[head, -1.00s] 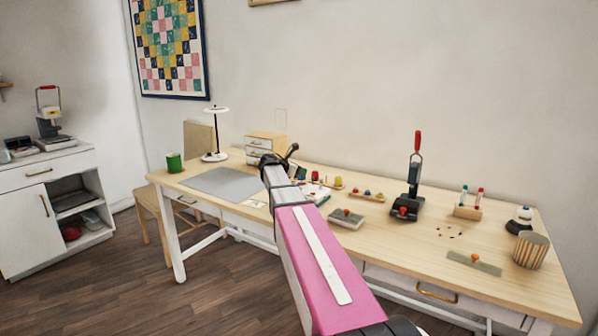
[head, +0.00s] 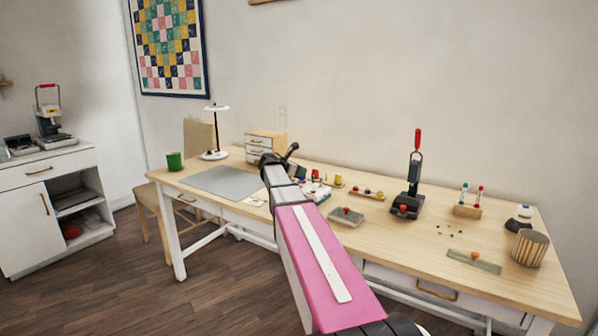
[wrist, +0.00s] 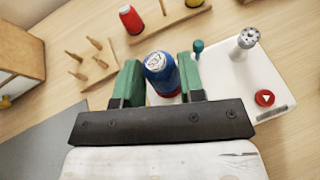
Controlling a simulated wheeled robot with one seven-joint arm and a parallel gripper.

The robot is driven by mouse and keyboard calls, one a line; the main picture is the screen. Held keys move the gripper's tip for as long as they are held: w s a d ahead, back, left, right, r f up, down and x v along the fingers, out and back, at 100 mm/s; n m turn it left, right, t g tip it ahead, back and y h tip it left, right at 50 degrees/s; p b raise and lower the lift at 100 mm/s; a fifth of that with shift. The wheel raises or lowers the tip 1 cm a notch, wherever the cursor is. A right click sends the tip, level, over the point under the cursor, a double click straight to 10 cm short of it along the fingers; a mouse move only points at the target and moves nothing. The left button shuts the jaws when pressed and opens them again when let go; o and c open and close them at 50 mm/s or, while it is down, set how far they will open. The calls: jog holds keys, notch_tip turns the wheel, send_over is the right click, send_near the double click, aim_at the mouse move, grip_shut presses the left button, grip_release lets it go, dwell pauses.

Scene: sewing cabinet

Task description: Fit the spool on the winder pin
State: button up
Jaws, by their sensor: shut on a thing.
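My gripper (wrist: 160,78) has green finger pads shut on a blue spool (wrist: 160,70) with a pale top. Something red shows just under the spool; I cannot tell if it is part of it. The white winder (wrist: 235,78) lies right of and partly behind the gripper in the wrist view. It has a grey-topped post (wrist: 247,38), a small teal-topped pin (wrist: 198,47) beside the right finger, and a red button (wrist: 264,98). The spool's lower end is hidden. In the head view my arm hides the fingers, and the winder (head: 316,191) shows just beyond it.
A wooden rack with bare pegs (wrist: 82,60) stands left of the gripper. A red spool (wrist: 131,18) stands on another wooden rack behind. A small drawer box (head: 266,146) and a grey mat (head: 222,183) are on the table's left. A black press (head: 408,205) stands to the right.

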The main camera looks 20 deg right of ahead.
jog(key=shift+f, duration=0.75)
dwell(1.0)
jog(key=o, duration=1)
jog(key=v, duration=1)
jog(key=shift+s+a+r, duration=0.1)
jog(key=shift+s+a, duration=0.1)
jog(key=shift+a, duration=0.15)
